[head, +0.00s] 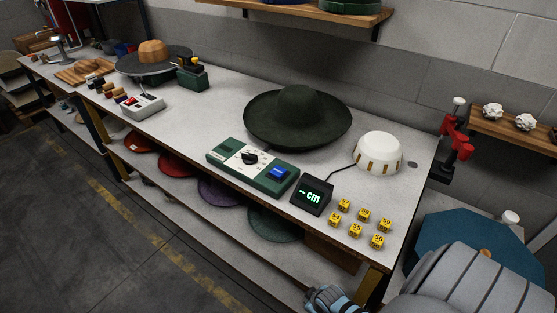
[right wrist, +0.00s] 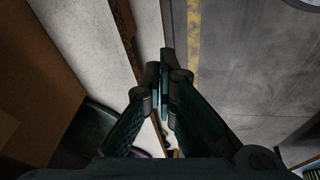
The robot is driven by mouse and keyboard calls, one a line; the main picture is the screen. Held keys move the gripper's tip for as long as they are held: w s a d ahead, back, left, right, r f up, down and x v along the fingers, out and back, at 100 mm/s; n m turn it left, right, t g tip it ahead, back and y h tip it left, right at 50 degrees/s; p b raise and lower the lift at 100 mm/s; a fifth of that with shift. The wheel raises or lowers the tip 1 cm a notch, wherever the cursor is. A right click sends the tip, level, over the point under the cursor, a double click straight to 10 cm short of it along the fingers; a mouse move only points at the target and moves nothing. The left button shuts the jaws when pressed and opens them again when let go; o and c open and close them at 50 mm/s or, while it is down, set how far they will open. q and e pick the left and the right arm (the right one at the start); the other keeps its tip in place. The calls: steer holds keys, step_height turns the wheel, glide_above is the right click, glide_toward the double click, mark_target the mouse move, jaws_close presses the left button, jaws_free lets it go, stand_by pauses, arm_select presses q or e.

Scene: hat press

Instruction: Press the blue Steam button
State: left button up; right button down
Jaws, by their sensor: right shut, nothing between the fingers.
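The blue Steam button (head: 279,173) is on the right end of a green control box (head: 230,162) on the workbench, with a black knob (head: 249,158) to its left. Any lettering on the button is too small to read. In the head view part of my right arm shows at the bottom, below the bench's front edge and well apart from the button. My right gripper (right wrist: 163,70) shows in the right wrist view, shut and empty, with the bench edge and floor beyond it. My left gripper is not in view.
A dark green wide-brimmed hat (head: 297,115) stands behind the control box. A small black display (head: 312,196) reading "-cm", a white dome (head: 378,153) and several yellow numbered cubes (head: 355,231) are to the right. A shelf (head: 190,187) with coloured discs runs below the benchtop.

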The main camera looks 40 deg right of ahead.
steer(key=w+d+r+n+t+p, duration=0.1)
steer(key=w+r+p, duration=0.1)
steer(key=w+r, duration=0.5)
steer(key=w+r+n+t+p, duration=0.15)
steer(key=w+r, duration=0.25)
steer(key=r, duration=0.5)
arm_select(q)
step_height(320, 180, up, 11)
steer(key=p, duration=0.6)
arm_select(e)
step_height(320, 180, up, 29)
steer(key=n+t, duration=0.3)
steer(key=n, duration=0.1)
glide_above(276, 172)
steer(key=shift+f+y, duration=0.1)
steer(key=shift+y, duration=0.3)
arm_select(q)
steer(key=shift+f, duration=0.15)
arm_select(e)
step_height(276, 172, down, 8)
steer(key=b, duration=0.7)
steer(key=shift+r, duration=0.25)
arm_select(q)
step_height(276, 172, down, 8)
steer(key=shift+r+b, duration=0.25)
steer(key=shift+b, duration=0.05)
arm_select(e)
steer(key=shift+f, duration=0.75)
steer(key=shift+f, duration=0.35)
